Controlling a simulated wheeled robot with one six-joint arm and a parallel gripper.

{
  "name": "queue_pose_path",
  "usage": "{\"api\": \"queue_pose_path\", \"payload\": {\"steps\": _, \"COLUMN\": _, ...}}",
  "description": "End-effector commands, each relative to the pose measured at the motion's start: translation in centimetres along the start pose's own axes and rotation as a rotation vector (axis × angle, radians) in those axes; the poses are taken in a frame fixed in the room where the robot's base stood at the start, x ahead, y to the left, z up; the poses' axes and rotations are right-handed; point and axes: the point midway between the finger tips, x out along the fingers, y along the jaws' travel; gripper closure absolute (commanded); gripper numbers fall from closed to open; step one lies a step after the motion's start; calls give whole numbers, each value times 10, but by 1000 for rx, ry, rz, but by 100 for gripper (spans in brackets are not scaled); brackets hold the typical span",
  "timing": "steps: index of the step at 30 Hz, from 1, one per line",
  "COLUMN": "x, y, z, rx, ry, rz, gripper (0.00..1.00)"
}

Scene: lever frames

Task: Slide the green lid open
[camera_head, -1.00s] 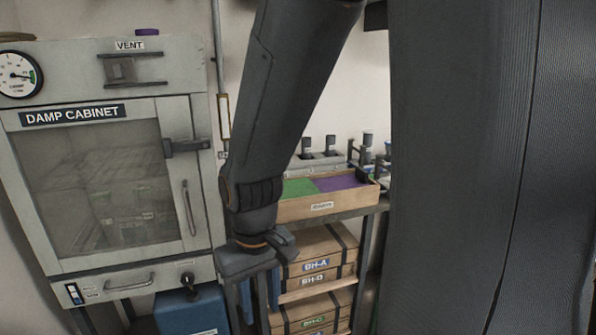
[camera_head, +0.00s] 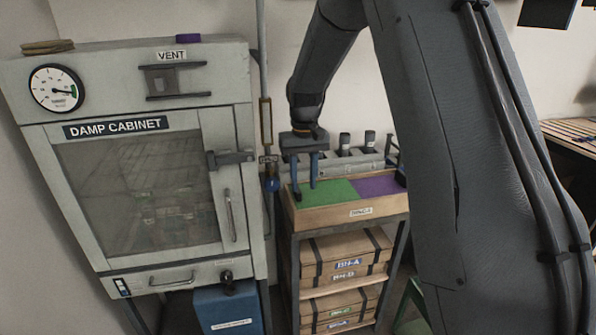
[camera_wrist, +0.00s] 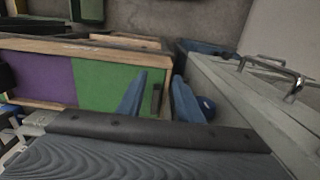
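The green lid (camera_head: 330,191) lies flat on the left part of a low wooden box (camera_head: 352,213), beside a purple panel (camera_head: 376,184). The green lid also shows in the wrist view (camera_wrist: 103,88), with a dark upright handle (camera_wrist: 156,99) near its right end there. My gripper (camera_head: 305,192) has blue fingers pointing down at the lid's left end in the head view. In the wrist view my gripper (camera_wrist: 159,77) is open, with the handle showing between its spread fingers. I cannot tell whether the fingers touch the lid or handle.
The damp cabinet (camera_head: 145,170) stands close left of the box; its handle (camera_wrist: 292,87) shows at right in the wrist view. Several dark-topped cylinders (camera_head: 345,143) stand behind the box. Strapped cartons (camera_head: 345,260) sit on shelves below. A blue case (camera_head: 228,308) is below the cabinet.

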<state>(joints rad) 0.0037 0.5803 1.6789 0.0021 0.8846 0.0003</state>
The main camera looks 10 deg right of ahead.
Motion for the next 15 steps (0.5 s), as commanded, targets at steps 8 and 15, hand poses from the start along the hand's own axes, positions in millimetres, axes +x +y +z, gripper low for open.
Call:
{"api": "queue_pose_path", "payload": {"steps": 8, "x": -17, "y": -2, "z": -70, "rx": -4, "ry": 0, "rz": 2, "gripper": 67}}
{"api": "queue_pose_path", "payload": {"steps": 15, "x": -8, "y": -2, "z": -79, "rx": -6, "ry": -2, "rz": 2, "gripper": 67}}
